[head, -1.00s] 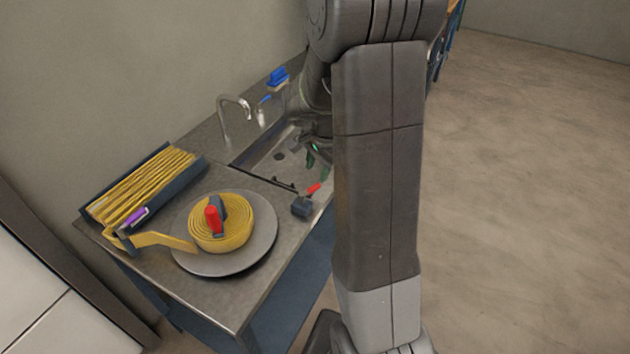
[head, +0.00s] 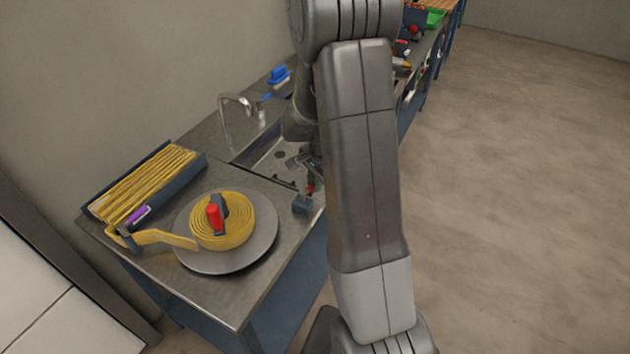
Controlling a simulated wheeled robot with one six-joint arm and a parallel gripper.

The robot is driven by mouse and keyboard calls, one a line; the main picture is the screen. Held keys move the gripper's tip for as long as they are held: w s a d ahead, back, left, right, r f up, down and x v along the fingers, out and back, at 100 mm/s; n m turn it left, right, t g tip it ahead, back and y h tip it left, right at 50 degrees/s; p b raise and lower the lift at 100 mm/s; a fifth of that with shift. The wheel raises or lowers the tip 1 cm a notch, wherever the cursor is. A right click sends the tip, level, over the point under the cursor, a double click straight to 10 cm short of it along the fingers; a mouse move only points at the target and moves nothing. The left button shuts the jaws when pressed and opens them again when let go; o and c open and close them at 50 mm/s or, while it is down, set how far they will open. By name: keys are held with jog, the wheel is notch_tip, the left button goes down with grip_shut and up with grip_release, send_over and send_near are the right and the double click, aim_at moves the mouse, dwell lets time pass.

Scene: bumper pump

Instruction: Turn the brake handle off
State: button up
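The brake handle is a small red lever (head: 310,188) on a dark block (head: 301,204) at the counter's front edge, between the round plate and the sink. Only a short piece of red shows. My gripper (head: 312,174) is right at the lever, seen from behind and partly covered by my arm. A small green spot shows on it. I cannot tell whether it touches the lever or how far its fingers are apart. A coiled yellow strip (head: 222,228) with a red knob (head: 213,217) lies on the round grey plate (head: 256,255).
A dark tray of yellow strips (head: 145,183) with a purple clip (head: 139,214) lies at the left. The sink (head: 272,158) and tap (head: 226,112) are behind the lever. A blue brush (head: 279,75) lies farther back. Open floor is at the right.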

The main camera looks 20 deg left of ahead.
grip_shut()
jog(key=shift+w+a+f+n+b, duration=0.1)
jog(key=shift+w+a+n+b, duration=0.2)
jog(key=shift+n+b, duration=0.55)
jog(key=shift+a+n+g+b, duration=0.3)
jog(key=shift+a+n+b, duration=0.1)
jog(key=shift+n, duration=0.75)
jog(key=o, duration=0.7)
grip_release()
jog(key=shift+o, duration=0.2)
jog(key=shift+r, duration=0.2)
notch_tip(320, 180, up, 14)
jog(key=d+b, duration=0.1)
jog(key=d, duration=0.1)
jog(key=shift+d+f, duration=0.25)
jog(key=shift+d, duration=0.1)
